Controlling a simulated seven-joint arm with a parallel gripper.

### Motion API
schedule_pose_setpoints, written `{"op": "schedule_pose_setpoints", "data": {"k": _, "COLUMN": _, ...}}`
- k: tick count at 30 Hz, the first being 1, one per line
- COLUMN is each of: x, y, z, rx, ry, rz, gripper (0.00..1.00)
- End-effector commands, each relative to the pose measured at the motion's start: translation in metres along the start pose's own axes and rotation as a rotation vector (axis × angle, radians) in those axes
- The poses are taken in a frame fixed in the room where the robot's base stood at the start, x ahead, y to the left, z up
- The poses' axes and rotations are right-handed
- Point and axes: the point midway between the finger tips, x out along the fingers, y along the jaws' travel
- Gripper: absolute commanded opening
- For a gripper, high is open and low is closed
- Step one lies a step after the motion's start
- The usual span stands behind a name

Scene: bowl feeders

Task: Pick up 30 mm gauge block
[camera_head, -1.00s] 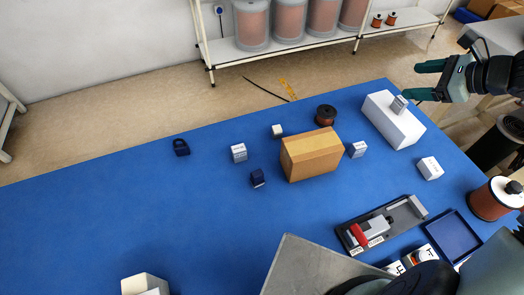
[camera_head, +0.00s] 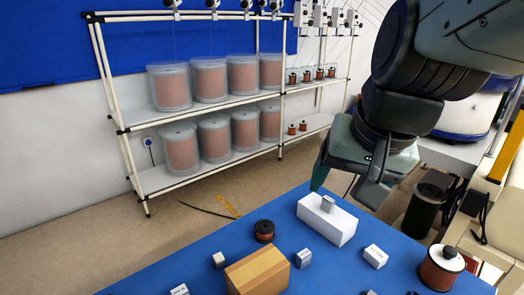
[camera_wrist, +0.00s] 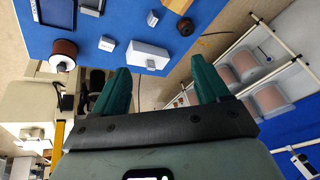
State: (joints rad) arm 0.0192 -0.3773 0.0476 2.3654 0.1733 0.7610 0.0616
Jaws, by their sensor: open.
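Several small pale blocks with labels are on the blue table, and I cannot read which is the 30 mm gauge block. A small grey block (camera_head: 327,203) sits on top of the long white box (camera_head: 338,225). Other labelled blocks stand on the table right of the white box (camera_head: 375,256), in front of it (camera_head: 303,258) and at the bottom edge (camera_head: 180,290). My gripper (camera_head: 345,192) is open, above and behind the white box. In the wrist view my gripper (camera_wrist: 164,74) has empty jaws, with the grey block (camera_wrist: 150,64) and white box (camera_wrist: 145,53) beyond the fingertips.
A cardboard box (camera_head: 258,274) and a dark-topped spool (camera_head: 264,231) stand left of the white box. A larger copper spool (camera_head: 440,269) is at the right table edge. Shelves with big copper drums (camera_head: 183,150) stand behind, beyond open floor.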

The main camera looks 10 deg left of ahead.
Motion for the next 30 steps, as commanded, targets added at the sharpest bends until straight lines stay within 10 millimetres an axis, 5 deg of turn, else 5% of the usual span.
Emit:
{"op": "schedule_pose_setpoints", "data": {"k": 8, "x": 0.022, "y": -0.02, "z": -0.004, "rx": -0.257, "ry": 0.131, "rz": 0.01, "gripper": 0.75}}
{"op": "schedule_pose_setpoints", "data": {"k": 17, "x": 0.076, "y": -0.065, "z": -0.021, "rx": -0.408, "ry": 0.221, "rz": -0.048, "gripper": 0.75}}
{"op": "schedule_pose_setpoints", "data": {"k": 23, "x": 0.134, "y": -0.11, "z": -0.022, "rx": -0.498, "ry": 0.276, "rz": -0.115, "gripper": 0.75}}
{"op": "schedule_pose_setpoints", "data": {"k": 30, "x": 0.228, "y": -0.177, "z": 0.013, "rx": -0.609, "ry": 0.361, "rz": -0.233, "gripper": 0.75}}
